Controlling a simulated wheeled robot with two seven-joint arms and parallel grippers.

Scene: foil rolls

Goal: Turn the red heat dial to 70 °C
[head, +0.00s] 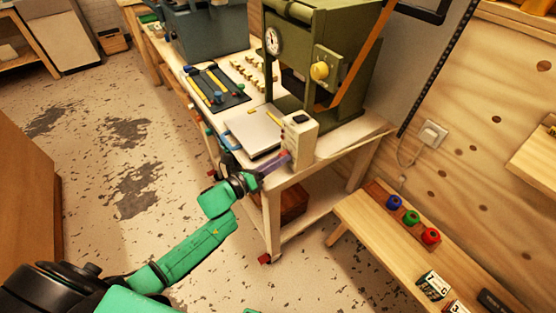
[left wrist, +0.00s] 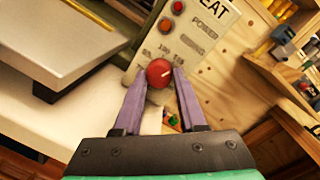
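The red heat dial (left wrist: 159,73) is on the light face of a control box. It bears a short white mark pointing to the right and slightly down. Small scale numbers sit above it, too blurred to read surely. My left gripper's purple fingers (left wrist: 161,72) flank the dial, and their tips appear to touch both sides. In the head view, my left gripper (head: 284,161) reaches the cream control box (head: 300,137) at the bench corner, and the dial is hidden there. My right gripper is in neither view.
A flat grey plate (head: 254,131) lies beside the box. A green press (head: 325,55) with a yellow knob stands behind it. Above the dial are a red button (left wrist: 178,7) and an orange button (left wrist: 165,25). A low wooden bench (head: 385,235) with coloured rolls stands to the right.

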